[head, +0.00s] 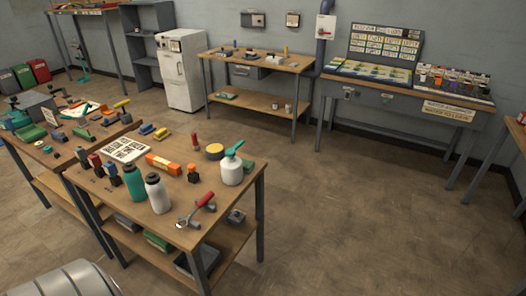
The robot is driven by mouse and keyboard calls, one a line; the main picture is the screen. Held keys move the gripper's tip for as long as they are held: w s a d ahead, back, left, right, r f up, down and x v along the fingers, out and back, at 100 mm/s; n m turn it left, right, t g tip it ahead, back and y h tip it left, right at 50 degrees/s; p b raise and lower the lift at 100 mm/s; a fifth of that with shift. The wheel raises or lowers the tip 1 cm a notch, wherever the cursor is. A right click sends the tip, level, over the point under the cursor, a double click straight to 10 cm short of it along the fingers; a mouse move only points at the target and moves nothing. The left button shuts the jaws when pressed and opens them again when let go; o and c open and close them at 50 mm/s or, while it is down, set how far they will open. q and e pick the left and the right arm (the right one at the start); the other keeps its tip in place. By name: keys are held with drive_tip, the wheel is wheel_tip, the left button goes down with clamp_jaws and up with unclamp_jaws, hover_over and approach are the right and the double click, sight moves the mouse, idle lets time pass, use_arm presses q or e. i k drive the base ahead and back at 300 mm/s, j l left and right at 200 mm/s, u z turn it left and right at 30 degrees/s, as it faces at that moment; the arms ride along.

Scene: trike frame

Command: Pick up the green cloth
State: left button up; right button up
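No item is clear enough for me to name it surely as the green cloth. A small green item (249,167) lies on the near wooden table (225,205), partly hidden behind a white spray bottle (232,168) with a teal top. A flat green piece (31,133) lies on the left table (60,150). Another green item (158,240) is on the near table's lower shelf, and a small one (225,96) is on the back table's shelf. Neither of my grippers is in view.
The near table also holds a teal bottle (134,181), a white bottle (156,192), an orange box (163,165) and a red-handled tool (199,208). A white fridge (182,75) and a display bench (400,100) stand along the back. Floor (360,220) to the right is clear.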

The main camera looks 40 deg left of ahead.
sight(248, 165)
drive_tip(key=i, duration=1.7)
drive_tip(key=i+u, duration=0.15)
drive_tip(key=i, duration=0.35)
drive_tip(key=i+l+u, duration=0.15)
drive_tip(key=i, duration=0.3)
drive_tip(key=i+l+u, duration=0.15)
drive_tip(key=i, duration=0.3)
drive_tip(key=u, duration=1.85)
